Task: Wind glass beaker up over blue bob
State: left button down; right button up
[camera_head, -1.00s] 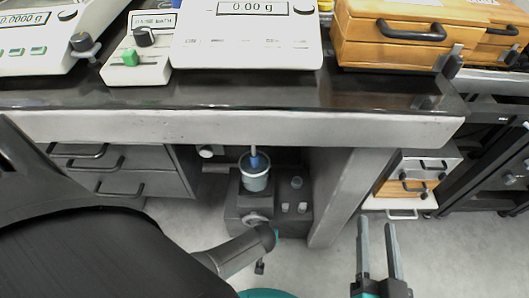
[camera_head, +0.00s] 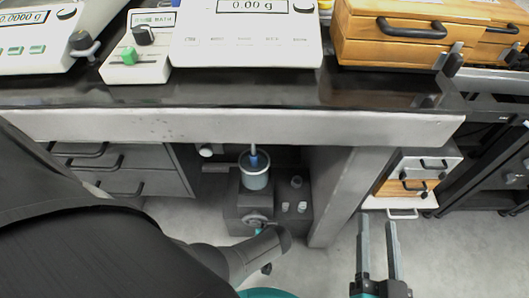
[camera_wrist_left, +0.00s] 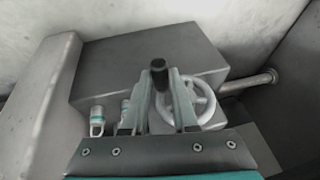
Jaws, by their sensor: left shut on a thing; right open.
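The glass beaker (camera_head: 254,180) stands upright on a dark lifting stand (camera_head: 240,207) under the table. The blue bob (camera_head: 254,160) hangs on a thin rod, its lower part inside the beaker's mouth. A pale handwheel (camera_wrist_left: 203,98) with a black crank handle (camera_wrist_left: 158,72) is on the stand's front. My left gripper (camera_wrist_left: 161,88) is shut on the crank handle, with the handle's end showing above the fingers. In the head view my left arm partly hides the wheel. My right gripper (camera_head: 378,250) is open and empty over the floor at the lower right.
The weighing table's front edge (camera_head: 230,126) runs above the stand. A table leg (camera_head: 340,195) is just right of it. Balances (camera_head: 248,45) and a wooden case (camera_head: 400,35) are on top.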

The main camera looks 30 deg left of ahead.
pick_arm(q)
jog(key=shift+y, duration=0.4)
jog(key=c, duration=0.7)
grip_release()
